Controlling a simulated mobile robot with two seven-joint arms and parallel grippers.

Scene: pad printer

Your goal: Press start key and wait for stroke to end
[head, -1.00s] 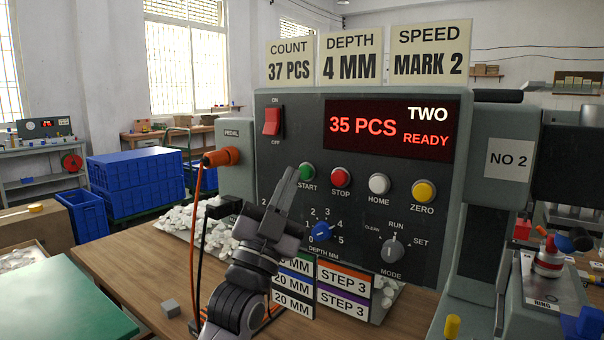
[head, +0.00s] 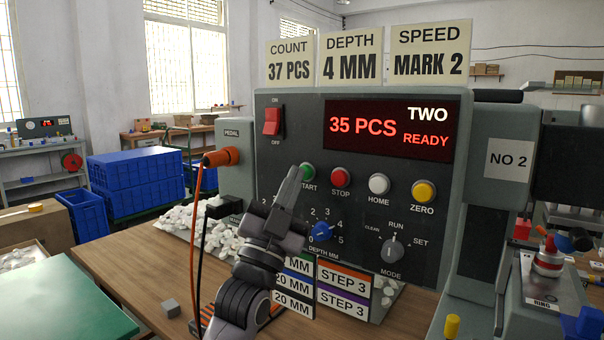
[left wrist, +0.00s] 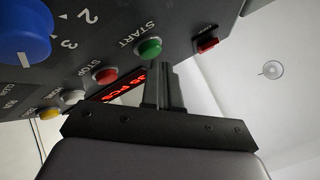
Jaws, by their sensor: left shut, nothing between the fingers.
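The pad printer's dark control panel (head: 284,130) faces me. The green START key (head: 307,171) is partly hidden by my left gripper (head: 295,172) in the head view. My left gripper is shut and empty, its fingertips at or just in front of the key; I cannot tell whether they touch. In the left wrist view the shut fingers (left wrist: 160,72) point at the green START key (left wrist: 149,49). The display (head: 390,131) reads "35 PCS", "TWO" and "READY". My right gripper is not in view.
Beside START are the red STOP (head: 341,177), white HOME (head: 379,184) and yellow ZERO (head: 423,191) keys. Below sit the blue depth knob (head: 321,232) and grey mode knob (head: 391,248), whose pointer is near RUN. An orange pedal plug (head: 221,157) is at the left.

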